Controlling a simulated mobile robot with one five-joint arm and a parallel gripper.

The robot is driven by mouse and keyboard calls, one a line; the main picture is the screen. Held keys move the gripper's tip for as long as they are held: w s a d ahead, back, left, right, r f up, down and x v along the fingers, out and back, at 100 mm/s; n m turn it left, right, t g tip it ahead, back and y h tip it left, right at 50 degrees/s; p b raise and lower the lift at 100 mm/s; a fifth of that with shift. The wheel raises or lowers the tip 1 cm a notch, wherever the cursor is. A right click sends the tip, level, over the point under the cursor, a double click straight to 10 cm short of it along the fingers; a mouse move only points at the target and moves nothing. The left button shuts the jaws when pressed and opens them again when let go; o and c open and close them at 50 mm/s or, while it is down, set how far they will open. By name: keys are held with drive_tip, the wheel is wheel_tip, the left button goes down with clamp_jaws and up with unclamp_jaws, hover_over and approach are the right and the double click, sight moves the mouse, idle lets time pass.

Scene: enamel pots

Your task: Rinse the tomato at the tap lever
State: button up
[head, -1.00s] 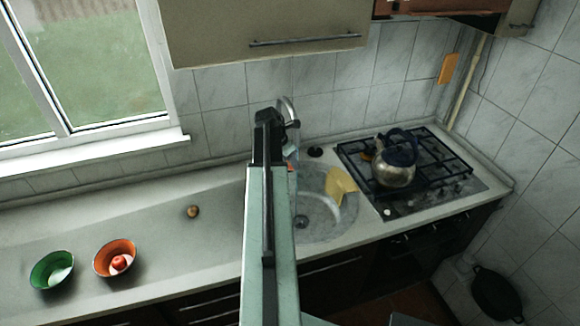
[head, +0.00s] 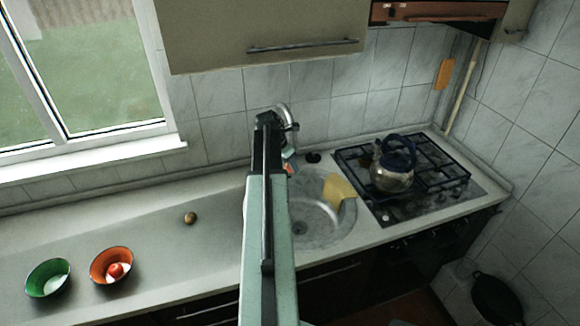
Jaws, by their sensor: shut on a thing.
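A round red thing that looks like the tomato (head: 115,270) lies in the orange bowl (head: 98,277) at the lower left of the head view. The tap (head: 286,113) rises behind the sink (head: 315,225), its lower part hidden by my arm. I cannot make out its lever. My gripper (head: 268,122) is at the tap, at the far end of my outstretched arm. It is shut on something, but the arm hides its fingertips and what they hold. A small orange-red patch (head: 289,168) shows just right of the arm; I cannot tell what it is.
A green bowl (head: 48,279) with something pale in it stands left of the orange bowl. A small brown round thing (head: 190,218) lies on the counter. A yellow cloth (head: 339,188) hangs at the sink's edge. A kettle (head: 392,172) stands on the stove (head: 430,190).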

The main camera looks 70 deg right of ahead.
drive_tip(key=shift+s+d, duration=0.15)
drive_tip(key=shift+s, duration=0.35)
drive_tip(key=shift+w, duration=0.1)
drive_tip(key=shift+w, duration=0.45)
drive_tip(key=shift+s, duration=0.15)
drive_tip(key=shift+s, duration=0.45)
drive_tip(key=s+a, duration=0.2)
drive_tip(key=a, duration=0.5)
drive_tip(key=shift+a, duration=0.4)
idle(1.4)
